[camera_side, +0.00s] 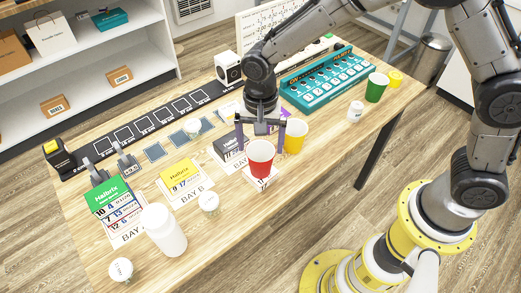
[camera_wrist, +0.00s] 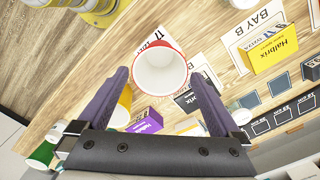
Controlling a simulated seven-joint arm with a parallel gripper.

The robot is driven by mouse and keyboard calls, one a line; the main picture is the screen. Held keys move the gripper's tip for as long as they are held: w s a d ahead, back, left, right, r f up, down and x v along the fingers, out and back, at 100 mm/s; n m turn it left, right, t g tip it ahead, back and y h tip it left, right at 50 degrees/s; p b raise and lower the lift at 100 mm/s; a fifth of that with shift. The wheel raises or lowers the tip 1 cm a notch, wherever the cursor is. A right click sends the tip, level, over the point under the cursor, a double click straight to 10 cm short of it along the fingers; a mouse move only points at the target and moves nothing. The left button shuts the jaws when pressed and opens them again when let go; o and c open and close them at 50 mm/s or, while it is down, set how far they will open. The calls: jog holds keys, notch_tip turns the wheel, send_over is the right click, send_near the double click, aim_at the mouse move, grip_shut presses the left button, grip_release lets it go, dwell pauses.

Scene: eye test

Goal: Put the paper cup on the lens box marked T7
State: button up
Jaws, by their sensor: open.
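A red paper cup (camera_side: 260,158) with a white inside stands upright, mouth up, at the table's front edge. In the wrist view its open mouth (camera_wrist: 160,72) lies between and just beyond my fingertips. My gripper (camera_side: 261,136) is open and empty, its two purple fingers apart, above and behind the cup. Halbrix boxes stand on the table: a green one (camera_side: 109,196), a yellow one (camera_side: 181,172), a dark one (camera_side: 229,147) and a purple one (camera_wrist: 145,120). I cannot read T7 on any of them.
A yellow cup (camera_side: 296,136) stands close right of the red cup; a green cup (camera_side: 376,87) is farther right. A white bottle (camera_side: 164,230) and small white jars (camera_side: 209,202) stand front left. Bare wood shows right of the yellow cup.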

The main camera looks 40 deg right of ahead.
notch_tip(320, 180, up, 9)
jog(key=shift+f, duration=0.2)
jog(key=s+d+r+n+t, duration=0.4)
jog(key=s+d+r+n, duration=0.2)
jog(key=s+d+r, duration=0.65)
jog(key=s+d+f+n+t, duration=0.1)
jog(key=s+d+f+n, duration=0.1)
jog(key=s+d, duration=0.4)
jog(key=s+n, duration=0.1)
jog(key=s, duration=0.2)
jog(key=shift+f+t, duration=0.25)
jog(key=shift+t, duration=0.05)
